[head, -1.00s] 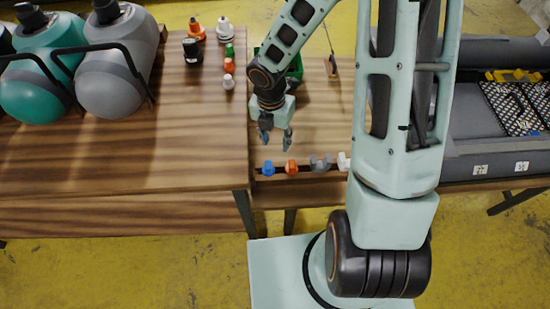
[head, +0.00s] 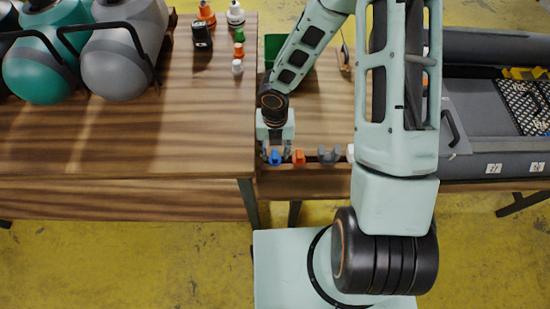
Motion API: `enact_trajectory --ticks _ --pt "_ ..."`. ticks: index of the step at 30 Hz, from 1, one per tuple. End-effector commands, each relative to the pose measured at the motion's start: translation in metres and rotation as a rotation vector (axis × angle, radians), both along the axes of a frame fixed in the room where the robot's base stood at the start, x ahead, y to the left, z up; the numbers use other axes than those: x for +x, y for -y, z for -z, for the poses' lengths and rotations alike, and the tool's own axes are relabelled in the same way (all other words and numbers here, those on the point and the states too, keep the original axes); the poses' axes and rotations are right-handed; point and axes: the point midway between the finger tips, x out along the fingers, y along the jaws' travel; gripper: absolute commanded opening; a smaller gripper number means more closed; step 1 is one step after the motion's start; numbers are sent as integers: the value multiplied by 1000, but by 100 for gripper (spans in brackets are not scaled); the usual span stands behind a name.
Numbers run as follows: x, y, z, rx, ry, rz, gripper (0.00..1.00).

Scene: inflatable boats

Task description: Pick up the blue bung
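The blue bung (head: 274,157) stands near the front edge of the right-hand wooden table, at the left end of a short row. My gripper (head: 274,150) points down over it, with one finger on each side of the bung. The fingers look apart, with the bung between or just below their tips. I cannot tell whether they touch it. The wrist hides the area just behind the bung.
An orange bung (head: 299,157) stands close to the right of the blue one, then a grey piece (head: 328,155) and a white one (head: 351,152). A green bin (head: 274,46) is behind my arm. Small bungs and a black device (head: 201,35) stand on the left table (head: 120,150).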

Motion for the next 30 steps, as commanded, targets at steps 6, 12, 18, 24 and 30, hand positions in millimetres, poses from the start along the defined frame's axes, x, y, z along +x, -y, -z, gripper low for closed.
enact_trajectory --ticks 6,12,18,24,30 --pt "0 -1 17 0 0 -1 36" --pt "0 -1 16 1 1 -1 34" --pt "0 -1 16 0 1 -1 12" --pt "0 -1 16 0 1 -1 0" --pt "0 -1 15 0 1 -1 0"
